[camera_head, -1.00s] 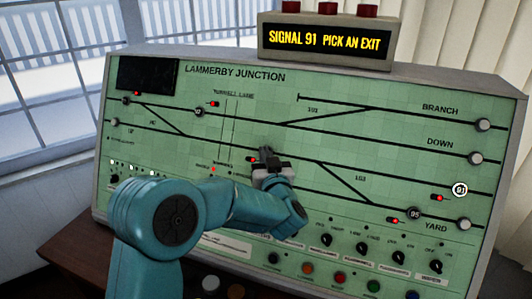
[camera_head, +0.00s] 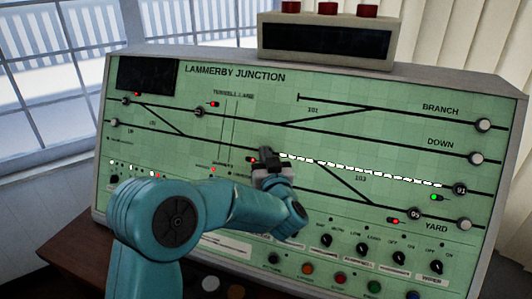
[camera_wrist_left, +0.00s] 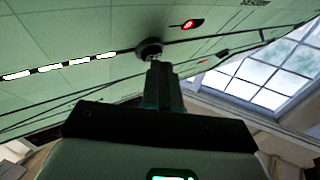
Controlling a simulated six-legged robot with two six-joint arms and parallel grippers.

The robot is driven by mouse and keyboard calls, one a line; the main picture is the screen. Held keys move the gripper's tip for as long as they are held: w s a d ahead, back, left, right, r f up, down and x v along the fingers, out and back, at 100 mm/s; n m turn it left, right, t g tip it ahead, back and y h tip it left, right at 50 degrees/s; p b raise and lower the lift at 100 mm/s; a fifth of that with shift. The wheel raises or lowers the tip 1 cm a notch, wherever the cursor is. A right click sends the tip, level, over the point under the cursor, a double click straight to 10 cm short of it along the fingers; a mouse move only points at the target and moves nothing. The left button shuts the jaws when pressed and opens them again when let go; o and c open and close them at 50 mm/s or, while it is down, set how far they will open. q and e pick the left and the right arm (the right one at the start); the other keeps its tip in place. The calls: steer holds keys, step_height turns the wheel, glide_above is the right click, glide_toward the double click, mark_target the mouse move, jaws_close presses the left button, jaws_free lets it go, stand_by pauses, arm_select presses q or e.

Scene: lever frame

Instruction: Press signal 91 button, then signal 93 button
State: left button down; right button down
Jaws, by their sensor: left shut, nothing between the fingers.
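The signal 91 button (camera_head: 459,190) is a dark round knob at the right end of a track line on the green panel (camera_head: 220,130). A row of white lights runs along that line from it to my left gripper, and a green light shows beside it. My left gripper (camera_head: 266,155) is shut and empty at the line's middle. In the left wrist view its fingertips (camera_wrist_left: 160,68) are at a dark round button (camera_wrist_left: 150,48), touching or very close; its label is hidden, so I cannot tell if it is signal 93. My right gripper is not in view.
A display box (camera_head: 325,38) with a blank screen and red buttons stands on top of the panel. Rotary knobs and coloured buttons line the panel's lower edge. A signal 95 button (camera_head: 414,214) sits below signal 91. Windows are at the left.

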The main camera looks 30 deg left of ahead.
arm_select(q)
steer(key=shift+s+d+r, duration=0.15)
steer(key=shift+s+r, duration=0.15)
steer(key=shift+s, duration=0.25)
steer(key=shift+s+d+r, duration=0.15)
steer(key=shift+s+r, duration=0.25)
steer(key=shift+s, duration=0.35)
steer(key=shift+s+d+r, duration=0.15)
steer(key=shift+s+r, duration=0.25)
steer(key=shift+s, duration=0.3)
steer(key=shift+s+d+r, duration=0.15)
steer(key=shift+s+r, duration=0.25)
steer(key=shift+s, duration=0.35)
